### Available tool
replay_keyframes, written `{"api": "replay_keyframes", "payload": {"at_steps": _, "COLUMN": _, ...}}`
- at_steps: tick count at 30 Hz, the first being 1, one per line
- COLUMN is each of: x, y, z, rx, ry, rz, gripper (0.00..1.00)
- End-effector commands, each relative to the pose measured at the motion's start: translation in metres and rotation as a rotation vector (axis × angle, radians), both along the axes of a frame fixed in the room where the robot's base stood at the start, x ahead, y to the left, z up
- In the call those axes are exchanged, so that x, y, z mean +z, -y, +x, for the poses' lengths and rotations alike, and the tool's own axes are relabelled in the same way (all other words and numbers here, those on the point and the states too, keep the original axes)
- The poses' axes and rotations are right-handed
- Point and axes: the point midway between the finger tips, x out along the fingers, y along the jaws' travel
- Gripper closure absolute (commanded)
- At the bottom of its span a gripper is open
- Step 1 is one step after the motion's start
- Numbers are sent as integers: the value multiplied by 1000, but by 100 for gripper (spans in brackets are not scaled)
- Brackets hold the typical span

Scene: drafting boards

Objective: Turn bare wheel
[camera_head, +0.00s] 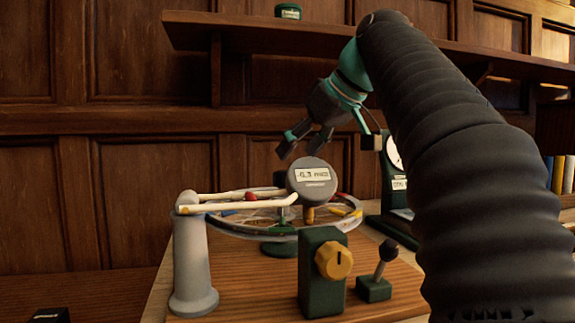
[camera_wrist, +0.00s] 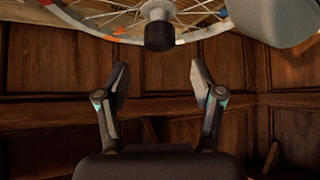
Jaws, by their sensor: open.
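A spoked wheel (camera_head: 232,230) lies flat on a stand on the wooden board, with a white fork arm and a round grey gauge (camera_head: 312,178) over it. The gauge display seems to read -0.3. In the wrist view the wheel rim (camera_wrist: 110,36) and its dark hub end (camera_wrist: 159,34) show at the top. Red and yellow marks show on the wheel. My gripper (camera_head: 305,140) is open and empty, above and behind the gauge, apart from the wheel. In the wrist view my gripper (camera_wrist: 159,80) has both fingers spread with nothing between them.
A grey post (camera_head: 193,265) stands at the left of the wheel. A green box with a yellow knob (camera_head: 334,261) and a small lever (camera_head: 380,262) stand in front. A dial instrument (camera_head: 393,190) stands at the right, partly behind my arm. A wooden shelf (camera_head: 270,33) runs along the wall behind.

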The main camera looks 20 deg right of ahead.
Motion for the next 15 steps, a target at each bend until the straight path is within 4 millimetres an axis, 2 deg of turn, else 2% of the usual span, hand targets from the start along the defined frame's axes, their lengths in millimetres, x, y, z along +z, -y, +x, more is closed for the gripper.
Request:
{"api": "replay_keyframes", "payload": {"at_steps": 6, "x": 25, "y": 13, "z": -21, "rx": -3, "ry": 1, "rz": 0, "gripper": 33}}
{"api": "replay_keyframes", "payload": {"at_steps": 15, "x": 35, "y": 18, "z": -31, "rx": -1, "ry": -1, "rz": 0, "gripper": 33}}
